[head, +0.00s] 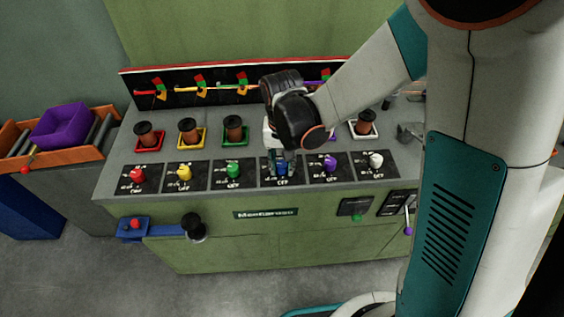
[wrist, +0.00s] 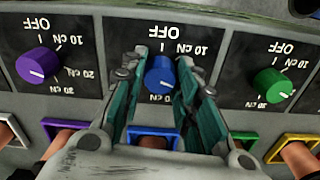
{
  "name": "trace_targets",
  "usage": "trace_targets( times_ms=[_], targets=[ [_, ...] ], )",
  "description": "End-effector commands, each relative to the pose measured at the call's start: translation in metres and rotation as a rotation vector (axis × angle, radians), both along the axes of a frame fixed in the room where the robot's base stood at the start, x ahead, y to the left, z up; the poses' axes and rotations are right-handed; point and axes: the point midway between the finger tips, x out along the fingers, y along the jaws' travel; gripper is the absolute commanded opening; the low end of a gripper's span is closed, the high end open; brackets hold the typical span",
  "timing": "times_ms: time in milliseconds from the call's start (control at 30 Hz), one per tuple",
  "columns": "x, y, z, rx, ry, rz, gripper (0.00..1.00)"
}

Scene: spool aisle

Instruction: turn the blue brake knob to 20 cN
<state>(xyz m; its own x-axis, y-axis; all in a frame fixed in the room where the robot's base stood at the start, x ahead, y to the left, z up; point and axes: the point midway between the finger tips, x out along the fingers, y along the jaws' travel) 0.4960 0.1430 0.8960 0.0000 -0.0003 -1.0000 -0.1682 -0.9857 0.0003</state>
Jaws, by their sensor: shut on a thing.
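The blue brake knob (wrist: 160,76) sits on its black dial plate in the middle of the wrist view. Its plate reads OFF above the knob and 10 cN at the upper right; my fingers cover much of the rest of the scale. I cannot tell exactly where the knob's pointer stands. My gripper (wrist: 162,65) has one teal finger on each side of the knob and is shut on it. In the head view my gripper (head: 280,156) reaches down to the blue dial plate (head: 268,180) and largely hides the knob.
In the wrist view a purple knob (wrist: 37,65) is on the left and a green knob (wrist: 272,85) on the right. In the head view, red, yellow and white knobs share the row. Spools in coloured trays stand behind it, near my arm.

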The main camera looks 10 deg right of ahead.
Motion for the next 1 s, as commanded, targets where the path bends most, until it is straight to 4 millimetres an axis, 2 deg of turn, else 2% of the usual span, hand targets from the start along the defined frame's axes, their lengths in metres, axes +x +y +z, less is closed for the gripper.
trace_targets(
  times_ms=[500,533,600,1000],
  targets=[
    [-0.0005,0.0001,-0.0001,0.000,0.001,-0.018,0.05],
    [-0.0005,0.0001,-0.0001,0.000,0.001,-0.018,0.33],
    [-0.0005,0.0001,-0.0001,0.000,0.001,-0.018,0.49],
    [-0.0002,0.0000,0.0030,0.000,0.000,-0.018,0.49]
  ],
)
